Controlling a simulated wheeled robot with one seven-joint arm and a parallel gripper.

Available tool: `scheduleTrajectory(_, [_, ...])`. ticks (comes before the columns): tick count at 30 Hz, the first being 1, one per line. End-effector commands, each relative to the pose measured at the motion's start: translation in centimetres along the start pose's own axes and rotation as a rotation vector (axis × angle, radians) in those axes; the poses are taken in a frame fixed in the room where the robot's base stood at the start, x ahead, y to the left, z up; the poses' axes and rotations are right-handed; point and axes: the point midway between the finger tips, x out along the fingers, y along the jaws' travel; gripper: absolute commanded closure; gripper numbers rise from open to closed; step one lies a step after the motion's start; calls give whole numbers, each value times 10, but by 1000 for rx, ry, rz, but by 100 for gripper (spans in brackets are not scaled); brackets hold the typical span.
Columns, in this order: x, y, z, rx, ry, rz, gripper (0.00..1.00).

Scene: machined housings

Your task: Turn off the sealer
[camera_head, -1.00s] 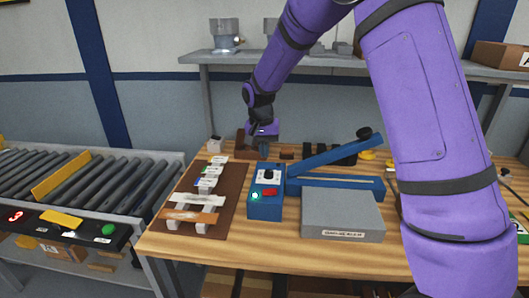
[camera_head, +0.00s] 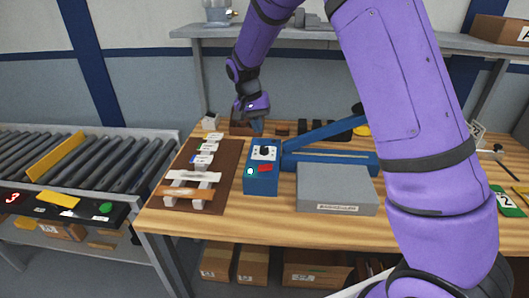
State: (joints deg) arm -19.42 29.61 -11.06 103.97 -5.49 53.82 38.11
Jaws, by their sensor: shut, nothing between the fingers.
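The sealer is a blue machine with a control box (camera_head: 261,181) at its front left and a long blue arm (camera_head: 322,131) raised at a slant over a blue base (camera_head: 335,161). The box's top carries a black knob on a white plate (camera_head: 264,152), a red switch (camera_head: 265,168) and a lit green-white lamp (camera_head: 249,171). My gripper (camera_head: 257,127), on the purple arm, points down just behind the box, above its far edge. It is shut and appears empty. Whether its tips touch anything is unclear.
A roller conveyor (camera_head: 85,165) is at the left, a grey shelf (camera_head: 300,33) behind. Cardboard boxes (camera_head: 253,265) sit under the wooden table.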

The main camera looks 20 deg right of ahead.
Motion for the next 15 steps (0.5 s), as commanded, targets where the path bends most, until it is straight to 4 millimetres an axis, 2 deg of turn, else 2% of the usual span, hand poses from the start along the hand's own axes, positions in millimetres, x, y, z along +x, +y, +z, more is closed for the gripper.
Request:
scheduleTrajectory(5, [21, 0, 0, 0, -3, 2, 100])
scheduleTrajectory(15, [84, 1, 0, 0, -4, 3, 100])
